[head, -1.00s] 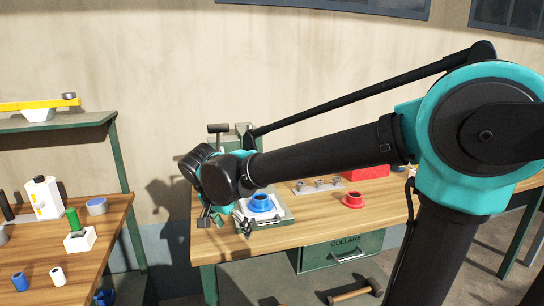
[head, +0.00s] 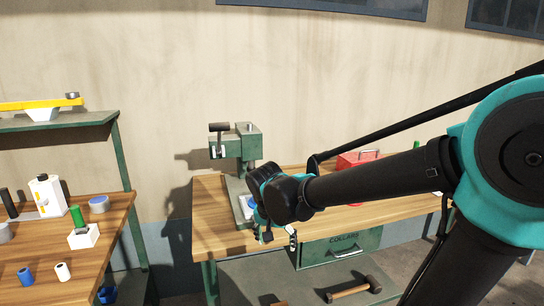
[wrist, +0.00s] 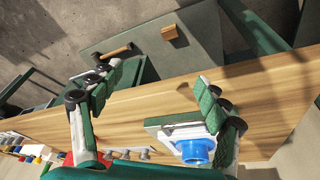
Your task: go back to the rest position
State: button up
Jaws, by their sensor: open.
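My gripper (head: 278,237) hangs at the front edge of the wooden bench (head: 212,213) in the head view. The green press (head: 248,146) stands behind and left of my gripper. A blue flanged part (wrist: 195,151) sits on the press's base plate (wrist: 160,123), beside the right finger in the wrist view. In the head view my wrist mostly hides this part.
A red box (head: 352,162) stands at the back of the bench. A green drawer marked COLLARS (head: 340,247) hangs below it. A hammer (head: 350,288) lies on the lower shelf. The left bench (head: 85,262) carries several small parts. Open space shows above the bench against the wall.

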jog(key=s+d+f+n, duration=0.1)
jog(key=s+d+f, duration=0.1)
jog(key=d, duration=0.4)
jog(key=s+d+f+n, duration=0.1)
jog(key=s+d+f, duration=0.2)
jog(key=d+f, duration=0.2)
jog(key=s+d+f+n+t+y, duration=0.1)
jog(key=s+d+f, duration=0.2)
jog(key=d, duration=0.4)
jog(key=shift+s+f+n, duration=0.25)
jog(key=shift+n, duration=0.05)
